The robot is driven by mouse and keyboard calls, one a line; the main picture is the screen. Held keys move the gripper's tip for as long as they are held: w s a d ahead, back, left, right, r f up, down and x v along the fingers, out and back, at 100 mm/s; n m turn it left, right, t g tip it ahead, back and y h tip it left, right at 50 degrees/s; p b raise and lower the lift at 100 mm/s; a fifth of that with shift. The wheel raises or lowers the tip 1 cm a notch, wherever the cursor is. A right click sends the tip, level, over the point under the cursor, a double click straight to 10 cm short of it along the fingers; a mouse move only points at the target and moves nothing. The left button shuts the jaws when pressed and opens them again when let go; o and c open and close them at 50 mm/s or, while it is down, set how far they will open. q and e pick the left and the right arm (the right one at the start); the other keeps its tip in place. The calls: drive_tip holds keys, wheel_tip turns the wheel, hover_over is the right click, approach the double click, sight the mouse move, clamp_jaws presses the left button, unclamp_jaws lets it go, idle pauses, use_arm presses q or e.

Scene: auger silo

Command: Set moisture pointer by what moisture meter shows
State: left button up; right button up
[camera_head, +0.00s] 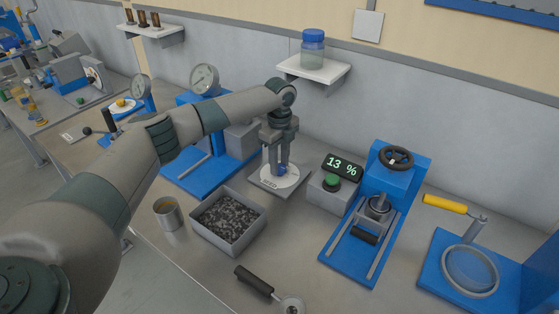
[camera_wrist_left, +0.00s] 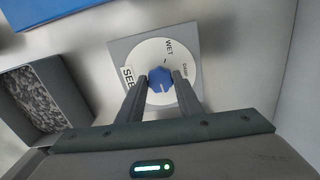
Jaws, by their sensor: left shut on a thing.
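The moisture meter (camera_head: 340,167) has a black display that reads "13 %" above a grey box with a green button. To its left, the moisture pointer's round white dial (camera_head: 269,180) lies on a grey plate. In the left wrist view the dial (camera_wrist_left: 188,59) shows WET, DAMP and a partly hidden word beginning "SEE". My left gripper (camera_head: 281,168) reaches down over the dial, shut on the blue pointer knob (camera_wrist_left: 160,76), one finger on each side. A small pale mark shows on the knob's lower part; where it points is hard to tell. My right gripper is out of view.
A grey bin of dark grains (camera_head: 260,207) and a metal cup (camera_head: 168,213) stand left of the dial. A blue press (camera_head: 391,165) stands right of the meter. A black-handled tool (camera_head: 254,281) lies in front. A jar (camera_head: 313,49) sits on a wall shelf.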

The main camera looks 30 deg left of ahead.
use_arm(q)
drive_tip(key=n+p, duration=0.4)
drive_tip(key=p, duration=0.1)
drive_tip(key=shift+r+n, duration=0.2)
drive_tip(key=shift+n, duration=0.1)
drive_tip(key=n+p, duration=0.2)
drive_tip(key=shift+n, duration=0.3)
drive_tip(key=n+p, duration=0.3)
drive_tip(key=shift+s+n, duration=0.1)
drive_tip(key=shift+n, duration=0.2)
drive_tip(key=n+p, duration=0.3)
drive_tip(key=n, duration=0.1)
drive_tip(key=shift+n, duration=0.3)
drive_tip(key=n+p, duration=0.1)
drive_tip(key=n, duration=0.1)
drive_tip(key=shift+d+f+n, duration=0.1)
drive_tip(key=shift+f+n, duration=0.05)
drive_tip(key=shift+n, duration=0.25)
drive_tip(key=n, duration=0.2)
drive_tip(key=shift+n, duration=0.3)
drive_tip(key=n, duration=0.4)
drive_tip(key=shift+n, duration=2)
